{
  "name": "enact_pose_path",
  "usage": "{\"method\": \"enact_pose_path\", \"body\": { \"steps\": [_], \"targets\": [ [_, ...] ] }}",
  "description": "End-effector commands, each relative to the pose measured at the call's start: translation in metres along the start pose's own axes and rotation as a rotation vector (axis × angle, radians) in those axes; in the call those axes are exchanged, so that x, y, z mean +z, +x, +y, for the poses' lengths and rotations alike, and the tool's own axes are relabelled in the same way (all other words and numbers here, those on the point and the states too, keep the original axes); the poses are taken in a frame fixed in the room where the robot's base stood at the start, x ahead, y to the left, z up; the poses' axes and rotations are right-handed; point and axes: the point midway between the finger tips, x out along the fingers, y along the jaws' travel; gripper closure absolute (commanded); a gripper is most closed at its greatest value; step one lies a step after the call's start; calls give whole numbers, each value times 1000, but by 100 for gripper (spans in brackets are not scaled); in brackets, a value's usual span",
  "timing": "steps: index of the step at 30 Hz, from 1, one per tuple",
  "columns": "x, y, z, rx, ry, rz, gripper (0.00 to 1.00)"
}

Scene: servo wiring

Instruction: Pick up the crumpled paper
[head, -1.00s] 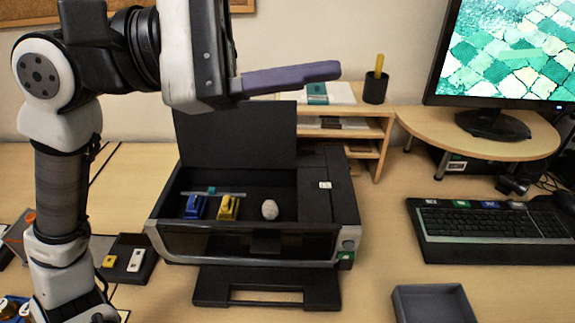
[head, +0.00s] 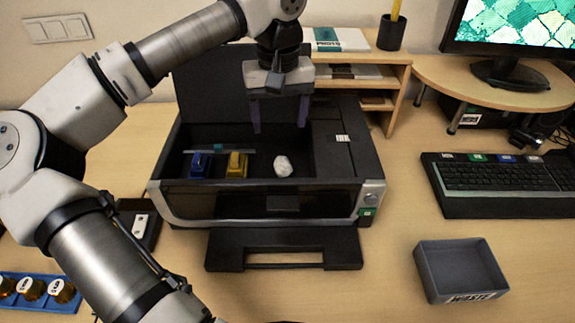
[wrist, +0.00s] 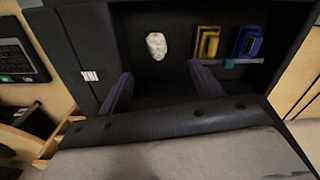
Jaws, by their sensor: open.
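The crumpled paper (head: 283,166) is a small whitish lump lying on the dark floor inside the open black printer (head: 190,208). It also shows in the wrist view (wrist: 156,46), ahead of my fingers and between their lines. My gripper (head: 279,128) points down over the printer's rear interior, with its two purple fingers apart and nothing between them. In the head view it is behind and above the paper, not touching it. The wrist view also shows both fingers (wrist: 162,82) spread.
A blue clip (head: 199,165) and a yellow clip (head: 236,165) stand left of the paper, by a thin grey bar. The printer's raised lid is behind, its walls surround the paper. A grey waste tray (head: 460,270) sits front right; a wooden shelf (head: 402,80) stands behind right.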

Motion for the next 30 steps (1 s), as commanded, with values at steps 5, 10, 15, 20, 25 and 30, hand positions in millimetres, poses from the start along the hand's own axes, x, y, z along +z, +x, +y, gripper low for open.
{"method": "enact_pose_path", "body": {
  "steps": [5,10,15,20,25,30],
  "targets": [
    [1,37,1,3,3,-3,35],
    [0,61,2,6,2,-1,35],
    [0,72,3,6,2,-2,35],
    [-2,92,6,7,2,-3,35],
    [-3,115,7,8,2,-2,35],
    [-3,121,7,7,2,0,35]
  ]
}}
